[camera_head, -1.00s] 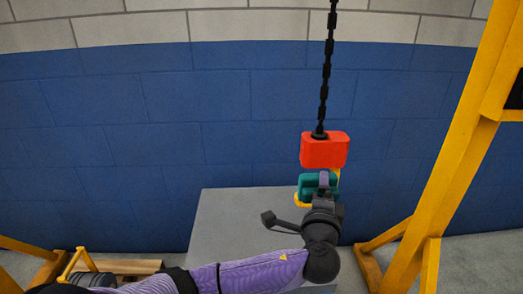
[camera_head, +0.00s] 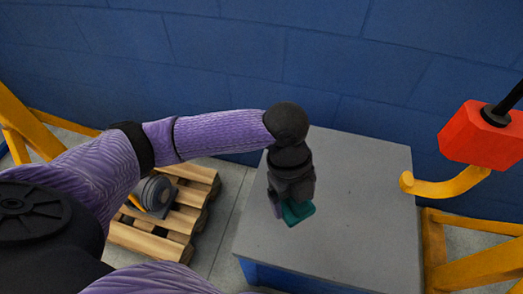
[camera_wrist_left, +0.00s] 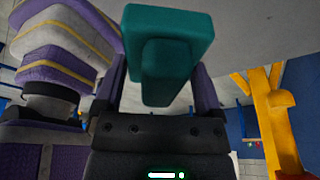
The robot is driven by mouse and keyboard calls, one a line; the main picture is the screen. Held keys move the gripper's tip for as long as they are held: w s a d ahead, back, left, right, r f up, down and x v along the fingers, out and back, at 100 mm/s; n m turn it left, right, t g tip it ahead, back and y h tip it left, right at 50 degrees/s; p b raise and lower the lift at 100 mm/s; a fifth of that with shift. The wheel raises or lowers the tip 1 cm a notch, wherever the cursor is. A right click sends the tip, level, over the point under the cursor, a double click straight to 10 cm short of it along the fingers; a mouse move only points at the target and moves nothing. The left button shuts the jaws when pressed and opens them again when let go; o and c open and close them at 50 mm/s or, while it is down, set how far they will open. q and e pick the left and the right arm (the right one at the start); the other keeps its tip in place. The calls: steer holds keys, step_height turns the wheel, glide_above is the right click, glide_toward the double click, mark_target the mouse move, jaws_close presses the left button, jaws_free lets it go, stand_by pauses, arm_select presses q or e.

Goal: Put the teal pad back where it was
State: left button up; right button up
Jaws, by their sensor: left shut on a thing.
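The teal pad (camera_head: 299,214) is between the fingers of my left gripper (camera_head: 288,207), which is shut on it. In the head view the gripper points down over the grey top of a block (camera_head: 365,190), towards its left side. I cannot tell whether the pad touches that surface. The left wrist view shows the pad (camera_wrist_left: 168,42) as a wide teal slab with a narrower raised part between the two purple fingers. My right gripper is not in view.
A red hoist block (camera_head: 480,138) with a yellow hook (camera_head: 445,186) hangs at the right, the hook empty. A wooden pallet (camera_head: 150,240) carrying a grey motor-like part (camera_head: 154,192) lies left of the block. Yellow frame legs (camera_head: 480,265) stand at the right. The block's right half is clear.

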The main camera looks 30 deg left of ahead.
mark_target(288, 230)
arm_select(q)
steer(key=f+b, duration=0.2)
steer(key=f, duration=0.1)
steer(key=f+b, duration=0.2)
steer(key=f, duration=0.2)
steer(key=f+b, duration=0.2)
steer(key=f, duration=0.1)
steer(key=shift+s+f+b, duration=0.15)
steer(key=shift+s+b, duration=0.2)
steer(key=shift+s, duration=0.05)
steer(key=shift+r, duration=0.2)
steer(key=shift+c, duration=0.5)
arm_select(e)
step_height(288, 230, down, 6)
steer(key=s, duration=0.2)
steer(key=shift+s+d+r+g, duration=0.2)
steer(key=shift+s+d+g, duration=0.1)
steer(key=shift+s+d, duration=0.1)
